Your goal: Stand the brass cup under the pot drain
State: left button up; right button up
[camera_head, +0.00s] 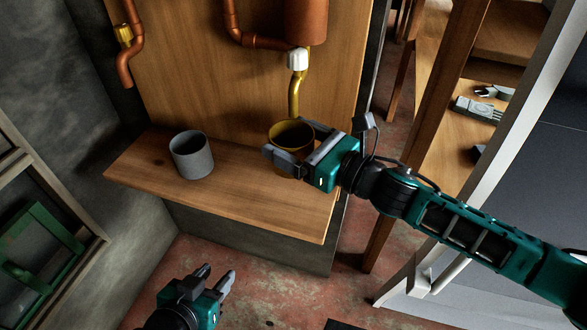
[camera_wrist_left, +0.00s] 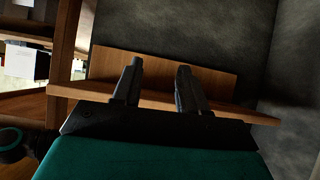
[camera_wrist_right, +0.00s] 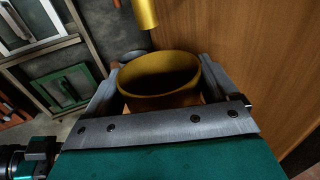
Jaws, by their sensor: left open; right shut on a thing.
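The brass cup (camera_head: 292,134) is upright at the right part of the wooden shelf, its open mouth just below the brass drain spout (camera_head: 296,95). My right gripper (camera_head: 285,158) is shut on the cup, with a finger on either side; the cup's mouth also shows in the right wrist view (camera_wrist_right: 160,75), with the spout end (camera_wrist_right: 145,12) just beyond it. The pot (camera_head: 306,20) is copper, with a white fitting above the spout. I cannot tell whether the cup's base touches the shelf. My left gripper (camera_head: 218,276) is open and empty, low in front of the shelf.
A grey cup (camera_head: 191,158) stands on the shelf (camera_head: 240,195) left of the brass cup. A copper pipe with a brass fitting (camera_head: 123,35) is at the upper left. A green frame (camera_head: 38,245) leans at the left. Bare shelf lies between the cups.

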jog(key=shift+f, duration=0.85)
notch_tip(320, 180, down, 5)
jog(key=b, duration=0.2)
jog(key=shift+b, duration=0.35)
jog(key=shift+w+f, duration=0.1)
jog(key=shift+f, duration=0.05)
pick_arm(q)
jog(key=shift+w+d+f, duration=0.3)
jog(key=shift+d+f, duration=0.1)
jog(key=shift+f, duration=0.3)
jog(key=shift+f, duration=0.1)
pick_arm(e)
jog(key=shift+f, duration=0.1)
jog(key=o, duration=1.1)
jog(key=shift+c, duration=0.2)
